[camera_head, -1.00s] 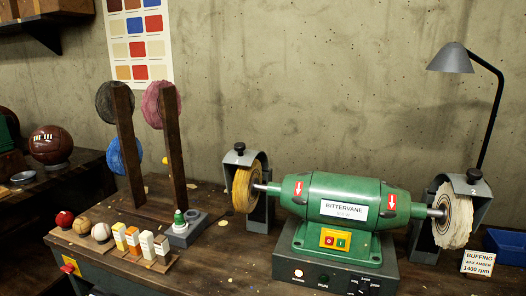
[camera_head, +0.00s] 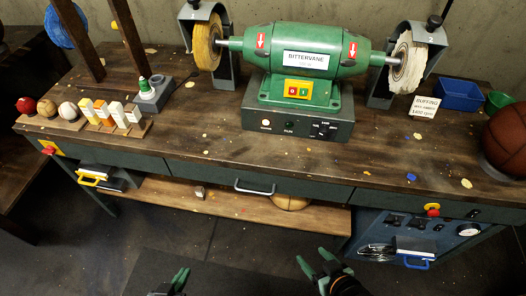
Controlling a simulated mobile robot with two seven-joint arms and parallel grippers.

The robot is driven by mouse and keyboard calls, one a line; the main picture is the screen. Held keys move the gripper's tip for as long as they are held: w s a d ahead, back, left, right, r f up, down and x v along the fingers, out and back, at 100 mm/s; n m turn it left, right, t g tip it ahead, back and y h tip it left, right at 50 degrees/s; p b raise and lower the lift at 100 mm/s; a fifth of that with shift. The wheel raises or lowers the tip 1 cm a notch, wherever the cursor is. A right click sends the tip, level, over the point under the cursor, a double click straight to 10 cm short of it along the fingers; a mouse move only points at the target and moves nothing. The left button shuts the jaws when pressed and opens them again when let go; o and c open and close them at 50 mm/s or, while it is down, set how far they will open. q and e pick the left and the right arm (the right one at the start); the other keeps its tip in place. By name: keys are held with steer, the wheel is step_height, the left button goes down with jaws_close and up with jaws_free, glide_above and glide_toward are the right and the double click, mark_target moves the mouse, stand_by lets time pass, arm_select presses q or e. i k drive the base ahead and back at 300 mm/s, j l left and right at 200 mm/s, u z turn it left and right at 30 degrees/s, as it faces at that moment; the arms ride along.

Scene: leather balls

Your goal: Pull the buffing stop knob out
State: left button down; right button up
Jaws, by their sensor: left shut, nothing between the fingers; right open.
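A red knob on a yellow plate (camera_head: 432,209) is on the bench's right front panel. Another red knob on a yellow plate (camera_head: 48,150) is at the bench's left front corner. No readable label tells which one is the buffing stop. Whether either is pushed in or out is too small to tell. My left gripper (camera_head: 180,278) is shut and empty at the bottom edge, in front of the bench. My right gripper (camera_head: 314,260) is open and empty, left of and lower in the picture than the right knob. Neither gripper touches a knob.
The green buffing machine (camera_head: 304,60) stands on the bench (camera_head: 220,140), with a buffing sign (camera_head: 425,106) to its right. A brown ball (camera_head: 507,138) sits at right.

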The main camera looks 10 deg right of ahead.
mark_target(432, 212)
steer(key=z, duration=1.95)
